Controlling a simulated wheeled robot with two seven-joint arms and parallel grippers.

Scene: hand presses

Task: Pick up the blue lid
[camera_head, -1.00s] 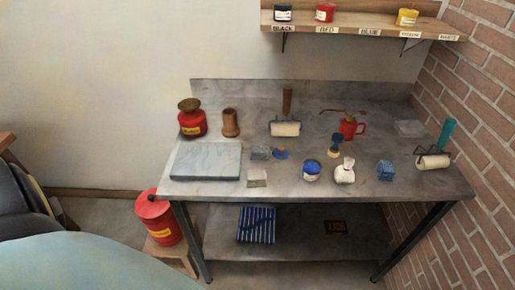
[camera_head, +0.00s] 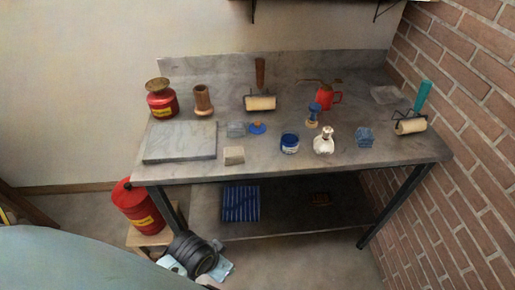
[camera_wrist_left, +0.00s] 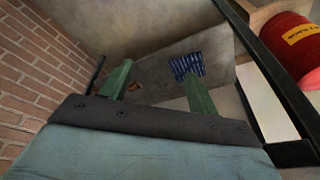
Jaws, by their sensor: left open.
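A small flat blue lid with an orange-brown knob (camera_head: 258,128) lies on the grey bench top, near its middle. In the head view I cannot make out the fingers. My right gripper is in neither view.
On the bench (camera_head: 395,162) are a stone slab (camera_head: 180,141), grey blocks, a white bottle (camera_head: 324,140), a blue cube (camera_head: 365,137), rollers and red cans. A striped blue cloth (camera_head: 241,204) lies on the lower shelf. A red can (camera_head: 139,206) stands on a stool at left.

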